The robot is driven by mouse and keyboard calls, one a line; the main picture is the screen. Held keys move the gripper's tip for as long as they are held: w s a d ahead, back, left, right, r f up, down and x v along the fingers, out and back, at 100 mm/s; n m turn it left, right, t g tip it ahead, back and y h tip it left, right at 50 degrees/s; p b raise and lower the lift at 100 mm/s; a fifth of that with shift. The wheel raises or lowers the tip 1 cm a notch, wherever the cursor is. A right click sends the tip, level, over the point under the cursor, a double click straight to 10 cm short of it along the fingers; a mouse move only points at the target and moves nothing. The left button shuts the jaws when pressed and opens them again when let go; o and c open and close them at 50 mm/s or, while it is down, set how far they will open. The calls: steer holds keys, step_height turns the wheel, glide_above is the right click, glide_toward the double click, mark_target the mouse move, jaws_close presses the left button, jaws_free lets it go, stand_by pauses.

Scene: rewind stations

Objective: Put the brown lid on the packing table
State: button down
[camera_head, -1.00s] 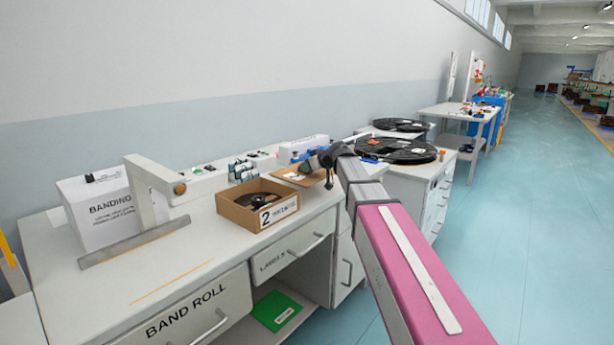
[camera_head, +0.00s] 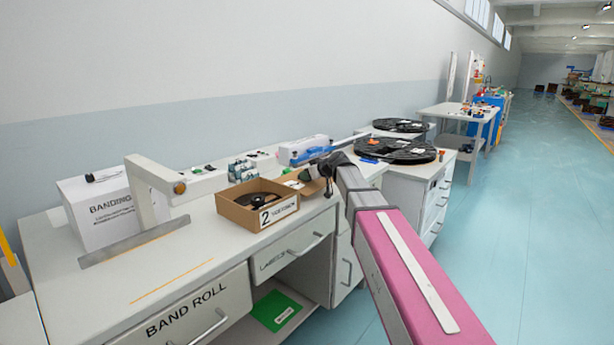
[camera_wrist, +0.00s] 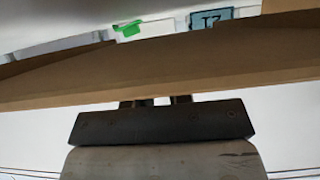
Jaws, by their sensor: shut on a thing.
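The brown lid (camera_head: 309,187) is partly hidden behind my gripper in the head view, just right of an open brown box marked 2 (camera_head: 258,205). In the wrist view the lid (camera_wrist: 165,62) spans the picture as a broad brown board. My gripper (camera_head: 322,172) is shut on its edge, and the gripper body also shows in the wrist view (camera_wrist: 157,103). The lid looks tilted, over the right end of a white table (camera_head: 90,262) with drawers marked BAND ROLL. I cannot tell whether it touches the tabletop. No label in view names the packing table.
The box holds a dark reel. A white carton (camera_head: 97,207) and a grey arm-shaped stand (camera_head: 150,195) are at left. Black reels (camera_head: 395,150) lie on the unit beyond. The front left tabletop is largely clear.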

steer(key=c, duration=1.1)
jaws_free()
steer(key=shift+s+f, duration=0.2)
steer(key=shift+f, duration=0.45)
steer(key=shift+o, duration=0.2)
steer(key=shift+w+r, duration=0.1)
steer(key=shift+r, duration=0.45)
steer(key=v, duration=1.2)
steer(key=shift+r, duration=0.25)
steer(key=shift+w, duration=0.15)
